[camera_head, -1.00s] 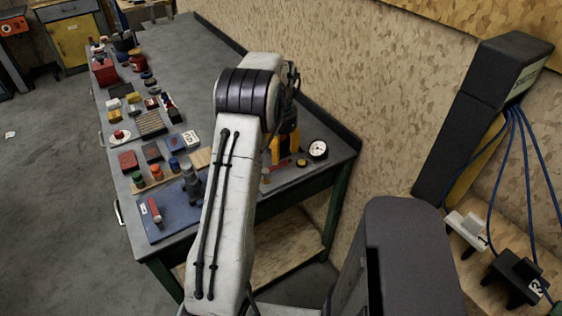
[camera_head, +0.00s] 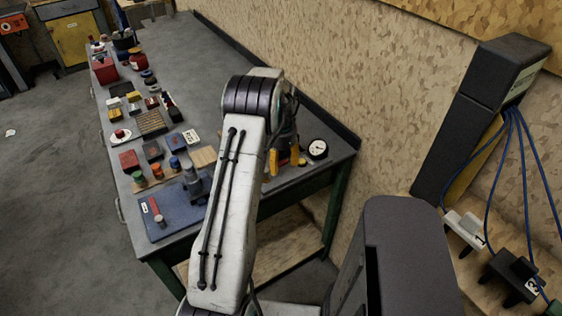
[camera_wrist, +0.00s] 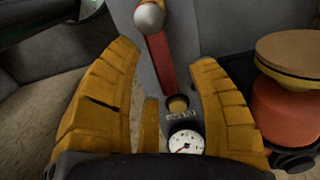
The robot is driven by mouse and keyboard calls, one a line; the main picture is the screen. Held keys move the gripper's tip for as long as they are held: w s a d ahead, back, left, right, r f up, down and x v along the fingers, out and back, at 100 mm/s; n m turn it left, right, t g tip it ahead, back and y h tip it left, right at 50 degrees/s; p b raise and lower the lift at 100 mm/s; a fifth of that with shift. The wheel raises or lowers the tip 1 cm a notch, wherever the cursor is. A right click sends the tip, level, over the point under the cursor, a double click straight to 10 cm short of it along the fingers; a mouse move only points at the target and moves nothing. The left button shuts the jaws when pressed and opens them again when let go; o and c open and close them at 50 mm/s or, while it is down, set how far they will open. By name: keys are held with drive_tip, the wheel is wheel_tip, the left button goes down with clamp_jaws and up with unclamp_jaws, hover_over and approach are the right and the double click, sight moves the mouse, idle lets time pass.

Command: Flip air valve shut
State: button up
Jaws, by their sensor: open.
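In the wrist view, a red lever (camera_wrist: 161,62) with a pale rounded knob (camera_wrist: 149,16) on its end rises between my fingers, from a grey panel. Whether a finger touches it cannot be told. A round brass fitting (camera_wrist: 178,104) and a white-faced gauge (camera_wrist: 186,142) sit below it. My gripper (camera_wrist: 166,56) is open, its yellow fingers spread to either side of the lever. In the head view, my gripper (camera_head: 284,160) is low over the bench's near right end, partly behind my arm. The gauge (camera_head: 318,148) shows just right of it; the lever is hidden there.
A red-orange cylinder with a tan disc on top (camera_wrist: 287,104) stands close by the right finger in the wrist view. The grey bench (camera_head: 190,50) carries many small objects on its left side. A patterned wall (camera_head: 340,80) runs along its right edge.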

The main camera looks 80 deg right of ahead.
drive_tip(key=shift+o, duration=0.3)
drive_tip(key=shift+f, duration=0.1)
drive_tip(key=c, duration=1.1)
clamp_jaws()
drive_tip(key=shift+a, duration=0.1)
